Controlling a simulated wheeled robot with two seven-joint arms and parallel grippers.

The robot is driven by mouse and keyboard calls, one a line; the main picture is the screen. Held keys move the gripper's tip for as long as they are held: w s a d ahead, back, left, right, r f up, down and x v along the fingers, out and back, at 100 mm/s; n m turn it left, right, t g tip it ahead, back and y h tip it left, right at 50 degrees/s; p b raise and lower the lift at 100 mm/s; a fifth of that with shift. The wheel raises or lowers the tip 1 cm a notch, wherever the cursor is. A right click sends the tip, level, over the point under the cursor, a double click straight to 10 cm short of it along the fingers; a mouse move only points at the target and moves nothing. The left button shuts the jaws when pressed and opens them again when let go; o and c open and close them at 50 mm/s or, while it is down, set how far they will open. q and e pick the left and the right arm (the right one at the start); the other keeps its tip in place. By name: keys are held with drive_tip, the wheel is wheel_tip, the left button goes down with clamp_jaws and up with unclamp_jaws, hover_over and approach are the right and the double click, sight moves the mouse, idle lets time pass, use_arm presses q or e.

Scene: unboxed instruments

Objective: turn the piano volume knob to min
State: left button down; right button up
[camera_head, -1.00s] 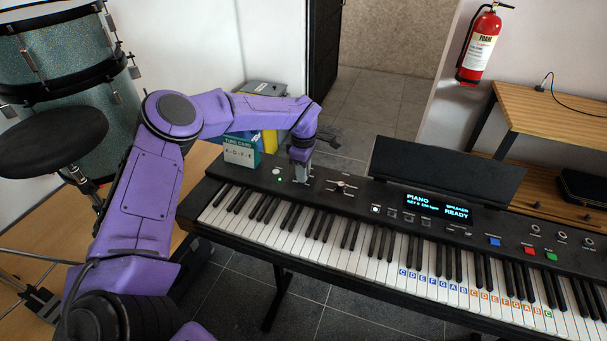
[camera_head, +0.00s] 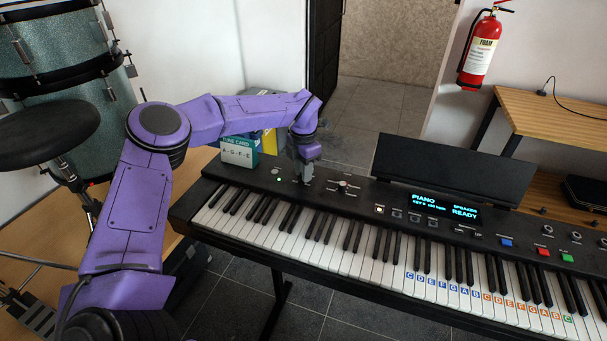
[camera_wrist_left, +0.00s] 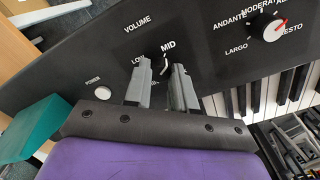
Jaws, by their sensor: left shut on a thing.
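The black piano (camera_head: 330,186) stands across the middle of the head view, its display lit. In the left wrist view the panel (camera_wrist_left: 100,50) carries the words VOLUME, LOW and MID; another label is partly covered. My left gripper (camera_head: 305,176) points down onto the panel's left end. In the left wrist view its two grey fingers (camera_wrist_left: 160,74) are shut around the volume knob, which they mostly hide. A white mark (camera_wrist_left: 165,66) shows between the fingertips, below MID. My right gripper is not in view.
A tempo dial (camera_wrist_left: 273,29) sits right of the volume knob, and a white power button (camera_wrist_left: 103,92) sits left of it. A green tune card box (camera_head: 240,151) stands behind the piano's left end. A drum (camera_head: 70,95) and stool (camera_head: 45,132) stand at the left.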

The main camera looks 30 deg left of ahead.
use_arm(q)
drive_tip(key=n+b, duration=0.3)
drive_tip(key=n, duration=0.2)
drive_tip(key=shift+f+n, duration=0.1)
drive_tip(key=shift+n, duration=0.2)
drive_tip(key=n+b, duration=0.2)
drive_tip(key=n, duration=0.2)
drive_tip(key=shift+b, duration=0.4)
drive_tip(key=n+b, duration=0.3)
drive_tip(key=n, duration=0.2)
drive_tip(key=n+b, duration=0.4)
drive_tip(key=shift+f+n, duration=0.1)
drive_tip(key=shift+n, duration=0.2)
drive_tip(key=n+b, duration=0.8)
drive_tip(key=n, duration=0.1)
drive_tip(key=shift+n+b, duration=0.35)
drive_tip(key=shift+n, duration=0.05)
drive_tip(key=n+b, duration=0.3)
drive_tip(key=n, duration=0.1)
drive_tip(key=shift+n, duration=0.3)
drive_tip(key=n+b, duration=0.2)
drive_tip(key=n, duration=0.2)
drive_tip(key=shift+n+b, duration=0.4)
drive_tip(key=shift+r, duration=0.2)
